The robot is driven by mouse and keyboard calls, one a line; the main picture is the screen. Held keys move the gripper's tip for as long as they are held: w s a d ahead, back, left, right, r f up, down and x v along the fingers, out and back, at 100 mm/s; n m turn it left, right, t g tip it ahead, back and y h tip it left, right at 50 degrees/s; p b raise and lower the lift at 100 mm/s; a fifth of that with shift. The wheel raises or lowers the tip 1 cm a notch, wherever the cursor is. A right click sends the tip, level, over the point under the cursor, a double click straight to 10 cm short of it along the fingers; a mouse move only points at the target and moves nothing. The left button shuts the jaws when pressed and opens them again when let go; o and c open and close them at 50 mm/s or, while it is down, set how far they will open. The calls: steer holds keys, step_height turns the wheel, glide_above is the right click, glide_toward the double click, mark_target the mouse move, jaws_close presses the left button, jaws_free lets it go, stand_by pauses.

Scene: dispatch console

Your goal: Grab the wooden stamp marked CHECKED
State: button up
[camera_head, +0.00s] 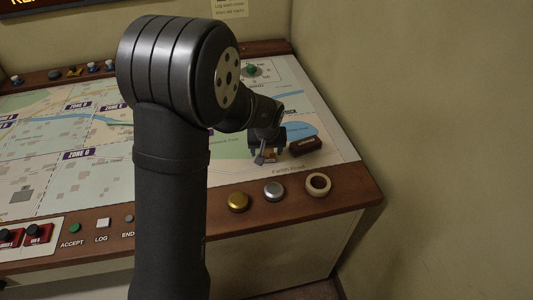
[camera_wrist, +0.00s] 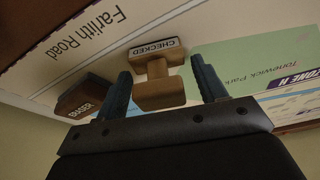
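The wooden stamp (camera_wrist: 160,88) lies on the map surface, with a pale label reading CHECKED on its block and a lighter wooden handle toward the camera. In the wrist view it sits between the two fingers of my gripper (camera_wrist: 163,85). The fingers are apart, with a visible gap on each side of the handle, so the gripper is open. In the head view my gripper (camera_head: 267,149) is low over the right part of the map and hides most of the stamp; only a small brown part (camera_head: 269,156) shows below it.
A dark brown eraser (camera_head: 305,146) lies close to the right of my gripper; it also shows in the wrist view (camera_wrist: 85,97). A tape ring (camera_head: 318,184), a silver button (camera_head: 274,191) and a gold button (camera_head: 238,201) are on the wooden front edge. A wall (camera_head: 430,130) rises at right.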

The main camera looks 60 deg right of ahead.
steer(key=c, duration=0.7)
